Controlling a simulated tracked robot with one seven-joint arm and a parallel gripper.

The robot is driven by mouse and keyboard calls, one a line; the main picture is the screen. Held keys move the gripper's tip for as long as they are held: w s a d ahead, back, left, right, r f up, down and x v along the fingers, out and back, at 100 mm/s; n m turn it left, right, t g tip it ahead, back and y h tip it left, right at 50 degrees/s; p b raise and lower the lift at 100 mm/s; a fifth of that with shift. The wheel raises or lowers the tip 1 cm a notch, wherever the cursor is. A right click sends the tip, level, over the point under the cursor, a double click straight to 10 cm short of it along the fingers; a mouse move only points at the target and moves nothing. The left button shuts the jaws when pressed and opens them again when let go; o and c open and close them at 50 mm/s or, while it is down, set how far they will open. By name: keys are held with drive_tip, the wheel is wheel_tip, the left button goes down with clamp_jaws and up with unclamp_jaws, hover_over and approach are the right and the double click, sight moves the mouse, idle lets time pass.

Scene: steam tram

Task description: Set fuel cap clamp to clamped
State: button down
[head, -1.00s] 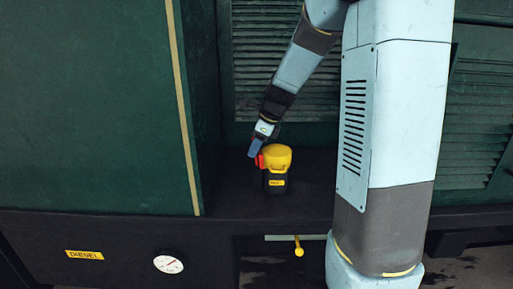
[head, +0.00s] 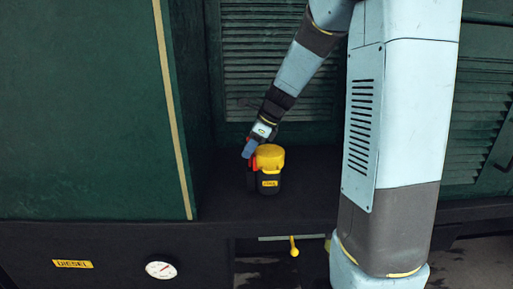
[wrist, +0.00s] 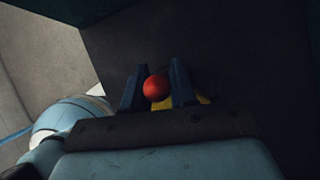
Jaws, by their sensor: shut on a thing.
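The fuel cap (head: 270,156) is yellow and sits on a black filler neck (head: 268,185) with a small yellow label, on the dark ledge. The red clamp handle (head: 252,162) shows at the left side of the cap. In the wrist view its round red end (wrist: 156,88) lies between the two fingers. My gripper (head: 248,150) reaches down from above at the cap's left side and is shut on the red handle. In the wrist view a bit of yellow shows behind the fingers; most of the cap and the clamp's joint are hidden there.
A dark green wall with a tan stripe (head: 173,110) stands left of the cap. A louvred panel (head: 278,60) is behind it. Below the ledge are a yellow DIESEL label (head: 72,264), a round white gauge (head: 161,270) and a yellow-knobbed lever (head: 293,246).

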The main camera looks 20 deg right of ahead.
idle(0.3)
drive_tip(key=c, duration=1.2)
unclamp_jaws()
drive_tip(key=shift+d, duration=0.1)
drive_tip(key=shift+o, duration=0.2)
drive_tip(key=v, duration=1.3)
drive_tip(key=shift+d+r, duration=0.2)
drive_tip(key=shift+r, duration=0.05)
drive_tip(key=shift+s, duration=0.15)
drive_tip(key=s+a+n+t+h, duration=0.2)
drive_tip(key=s+n+h, duration=0.3)
drive_tip(key=s+n, duration=1.7)
drive_tip(key=shift+s+f+n+t, duration=0.25)
drive_tip(key=shift+s+n+t, duration=0.25)
drive_tip(key=shift+s, duration=0.75)
